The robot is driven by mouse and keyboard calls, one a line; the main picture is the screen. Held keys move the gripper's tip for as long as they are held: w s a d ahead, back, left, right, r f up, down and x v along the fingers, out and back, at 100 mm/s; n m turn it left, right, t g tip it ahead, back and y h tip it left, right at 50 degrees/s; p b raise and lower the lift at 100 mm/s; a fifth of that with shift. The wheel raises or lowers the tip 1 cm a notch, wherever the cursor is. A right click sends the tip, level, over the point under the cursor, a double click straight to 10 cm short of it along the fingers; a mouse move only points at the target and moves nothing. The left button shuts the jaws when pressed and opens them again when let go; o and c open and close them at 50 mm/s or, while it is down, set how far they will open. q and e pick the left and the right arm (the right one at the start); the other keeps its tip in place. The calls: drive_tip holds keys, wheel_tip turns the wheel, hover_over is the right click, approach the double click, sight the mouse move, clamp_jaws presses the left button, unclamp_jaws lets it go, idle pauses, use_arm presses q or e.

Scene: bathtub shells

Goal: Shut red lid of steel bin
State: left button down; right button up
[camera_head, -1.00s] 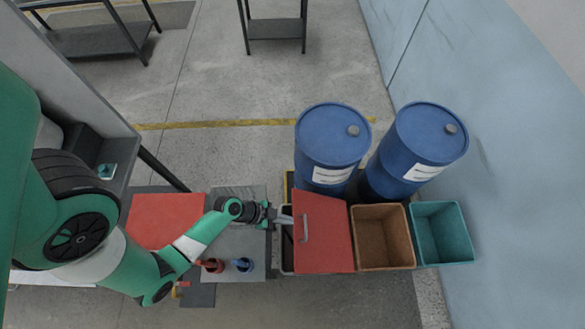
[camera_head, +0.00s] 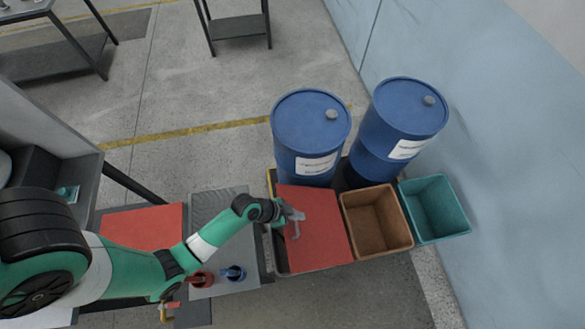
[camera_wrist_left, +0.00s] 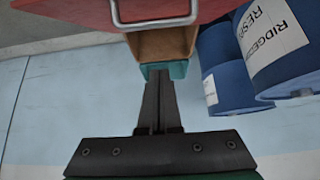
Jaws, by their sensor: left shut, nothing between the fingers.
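The lid (camera_wrist_left: 85,12) and handle (camera_wrist_left: 153,22) also show at the top of the left wrist view. My left gripper (camera_head: 296,215) is shut and empty, over the lid's left edge beside the handle. Its closed fingers (camera_wrist_left: 160,82) point forward in the wrist view. My right gripper is not in view.
An open brown bin (camera_head: 377,222) and a teal bin (camera_head: 435,208) stand right of the red lid. Two blue barrels (camera_head: 311,130) (camera_head: 403,120) stand behind. A grey surface with red and blue items (camera_head: 233,272) lies to the left. A blue wall (camera_head: 500,120) bounds the right.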

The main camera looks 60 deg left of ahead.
use_arm(q)
wheel_tip(320, 180, down, 5)
drive_tip(key=shift+w+f, duration=0.1)
drive_tip(key=shift+w, duration=0.05)
drive_tip(key=shift+s+a+f, duration=0.1)
drive_tip(key=shift+s, duration=0.3)
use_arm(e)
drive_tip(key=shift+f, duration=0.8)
use_arm(q)
drive_tip(key=shift+f, duration=0.1)
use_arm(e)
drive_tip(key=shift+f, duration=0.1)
